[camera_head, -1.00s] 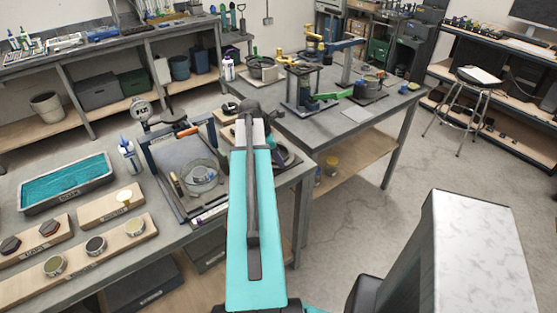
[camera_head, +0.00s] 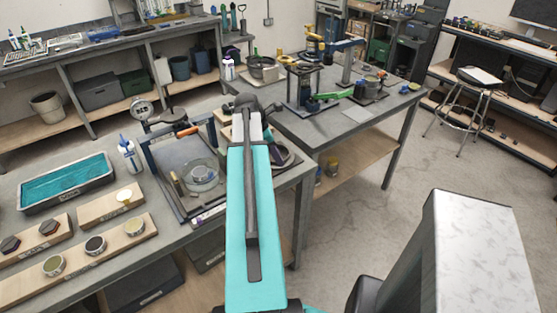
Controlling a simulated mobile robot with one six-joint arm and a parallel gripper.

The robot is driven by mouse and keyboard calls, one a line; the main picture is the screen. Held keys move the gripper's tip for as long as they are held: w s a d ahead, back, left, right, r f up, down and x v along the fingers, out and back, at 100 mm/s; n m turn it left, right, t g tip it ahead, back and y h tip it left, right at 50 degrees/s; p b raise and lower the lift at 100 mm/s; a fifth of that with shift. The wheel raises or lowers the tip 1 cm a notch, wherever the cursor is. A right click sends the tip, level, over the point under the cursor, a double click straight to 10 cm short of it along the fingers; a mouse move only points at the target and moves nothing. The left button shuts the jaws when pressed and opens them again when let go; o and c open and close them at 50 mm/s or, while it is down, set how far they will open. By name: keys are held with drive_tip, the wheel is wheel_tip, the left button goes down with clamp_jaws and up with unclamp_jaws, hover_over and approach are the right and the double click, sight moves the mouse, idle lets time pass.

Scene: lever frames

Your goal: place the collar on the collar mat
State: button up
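My teal arm reaches forward from the bottom centre over the near bench (camera_head: 100,228). My gripper is not visible; the arm's far end hides what lies beyond it. I cannot pick out the collar or the collar mat with certainty. A clear round dish (camera_head: 202,172) sits in a dark framed tray (camera_head: 177,192) left of my arm.
A teal-lined tray (camera_head: 66,184), a white bottle (camera_head: 130,155) and wooden boards with round pieces (camera_head: 75,262) occupy the near bench. A dial gauge (camera_head: 143,110) stands behind. The second bench (camera_head: 310,128) holds clamps and frames.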

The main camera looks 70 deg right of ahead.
drive_tip(key=b+v, duration=0.1)
drive_tip(key=v, duration=0.8)
drive_tip(key=shift+r, duration=0.25)
drive_tip(key=shift+a, duration=0.1)
idle(0.6)
